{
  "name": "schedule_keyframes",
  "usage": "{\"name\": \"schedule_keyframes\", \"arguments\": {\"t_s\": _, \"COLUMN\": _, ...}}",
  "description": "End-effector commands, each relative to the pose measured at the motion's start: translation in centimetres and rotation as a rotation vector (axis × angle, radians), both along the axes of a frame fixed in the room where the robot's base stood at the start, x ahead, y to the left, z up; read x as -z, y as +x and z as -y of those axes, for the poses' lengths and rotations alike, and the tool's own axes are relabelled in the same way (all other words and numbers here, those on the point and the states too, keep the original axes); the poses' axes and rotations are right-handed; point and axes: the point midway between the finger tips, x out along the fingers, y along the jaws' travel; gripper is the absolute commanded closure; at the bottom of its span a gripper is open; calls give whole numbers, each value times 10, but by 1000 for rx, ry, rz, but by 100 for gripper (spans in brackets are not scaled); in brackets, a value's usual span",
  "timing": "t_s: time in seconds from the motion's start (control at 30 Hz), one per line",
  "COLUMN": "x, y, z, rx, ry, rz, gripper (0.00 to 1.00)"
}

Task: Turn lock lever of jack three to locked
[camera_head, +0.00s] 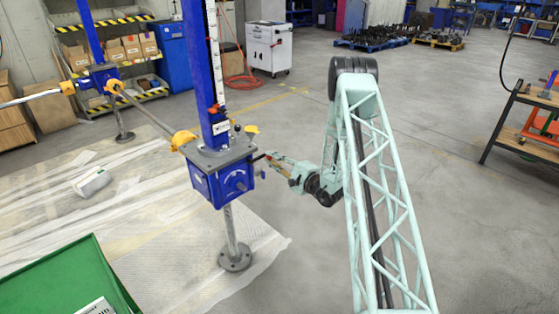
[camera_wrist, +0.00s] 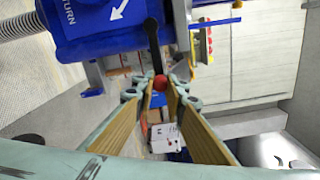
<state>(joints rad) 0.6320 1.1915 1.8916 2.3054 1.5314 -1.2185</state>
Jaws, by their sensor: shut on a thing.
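A blue screw jack (camera_head: 219,186) with a grey top plate stands on a post in the head view. My gripper (camera_head: 268,160) is at the jack's right side. In the wrist view the jack's blue housing (camera_wrist: 100,25) fills the top left, with part of a word and a white arrow. A black lock lever (camera_wrist: 153,45) hangs from it and ends in a red knob (camera_wrist: 160,82). My gripper (camera_wrist: 160,92) is shut on the knob, between its two yellow-brown finger pads. I cannot read a jack number or a locked mark.
A second blue jack (camera_head: 98,78) stands at the back left, joined by a shaft (camera_head: 145,115). A green bin (camera_head: 70,280) is at the front left. A white cabinet (camera_head: 270,46) stands behind. The floor right of my arm is clear up to a workbench (camera_head: 520,125).

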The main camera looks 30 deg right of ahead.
Motion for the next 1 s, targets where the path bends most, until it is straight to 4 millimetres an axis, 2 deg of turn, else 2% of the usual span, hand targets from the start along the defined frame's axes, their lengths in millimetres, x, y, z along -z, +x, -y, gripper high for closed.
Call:
{"name": "schedule_keyframes", "arguments": {"t_s": 0.47, "x": -3, "y": 2, "z": -4, "rx": -3, "ry": -11, "rz": 5, "gripper": 100}}
{"name": "schedule_keyframes", "arguments": {"t_s": 0.5, "x": -3, "y": 2, "z": -4, "rx": -3, "ry": -11, "rz": 5, "gripper": 86}}
{"name": "schedule_keyframes", "arguments": {"t_s": 0.63, "x": -2, "y": 2, "z": -4, "rx": -4, "ry": -10, "rz": 4, "gripper": 74}}
{"name": "schedule_keyframes", "arguments": {"t_s": 1.0, "x": -1, "y": 1, "z": -4, "rx": -5, "ry": -10, "rz": 3, "gripper": 74}}
